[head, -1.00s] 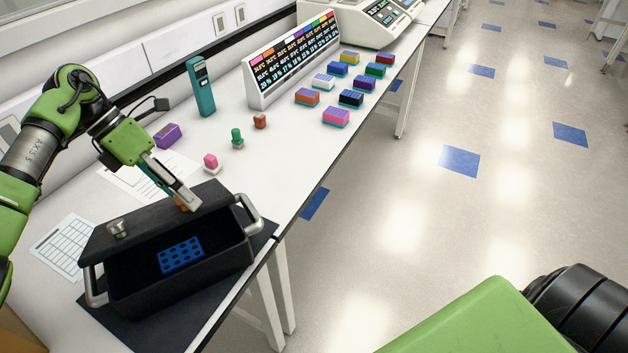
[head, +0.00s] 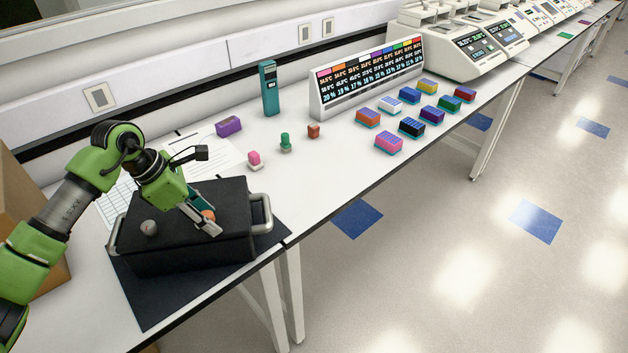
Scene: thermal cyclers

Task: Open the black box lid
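The black box (head: 190,254) stands on a dark mat on the bench at the lower left, with a metal handle at each end. Its black lid (head: 172,212) lies over the top and hides the inside. A grey knob (head: 149,228) is on the lid's left part. My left gripper (head: 208,226) points down at the lid's right part, beside a small orange piece (head: 208,215). The finger partly covers that piece, and I cannot tell whether the fingers grip it. My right gripper is not in view.
A teal handheld device (head: 269,88), a purple block (head: 228,127) and small pink, green and red items stand behind the box. Several coloured racks and a display board (head: 368,80) are farther right. A cardboard box (head: 25,215) is at the left.

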